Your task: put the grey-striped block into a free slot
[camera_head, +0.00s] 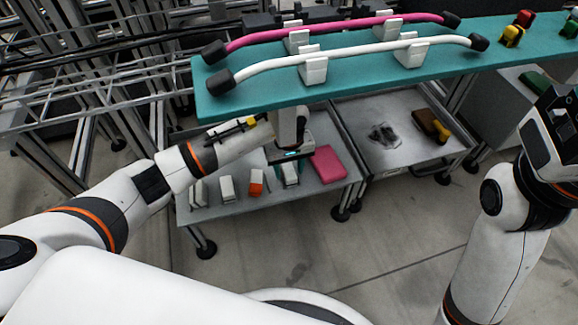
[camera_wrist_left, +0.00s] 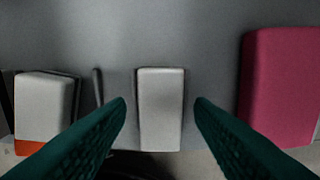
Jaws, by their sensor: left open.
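My left gripper (camera_head: 290,158) is over the low grey shelf, pointing down. In the left wrist view its two green fingers (camera_wrist_left: 160,103) are open and apart, with a plain pale block (camera_wrist_left: 161,120) in the gap between them. This block also shows under the gripper in the head view (camera_head: 290,176). No grey stripe can be made out on it. To its left are a white-and-orange block (camera_head: 256,182) and two pale blocks, one in the middle (camera_head: 227,188) and one at the far left (camera_head: 198,192). I cannot tell which is grey-striped, nor make out a free slot.
A pink block (camera_head: 328,164) lies right of the gripper on the grey shelf (camera_head: 262,208). A teal upper shelf (camera_head: 260,92) with pink and white bars on white holders overhangs behind. A grey tray (camera_head: 385,165) stands at right with dark and yellow items.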

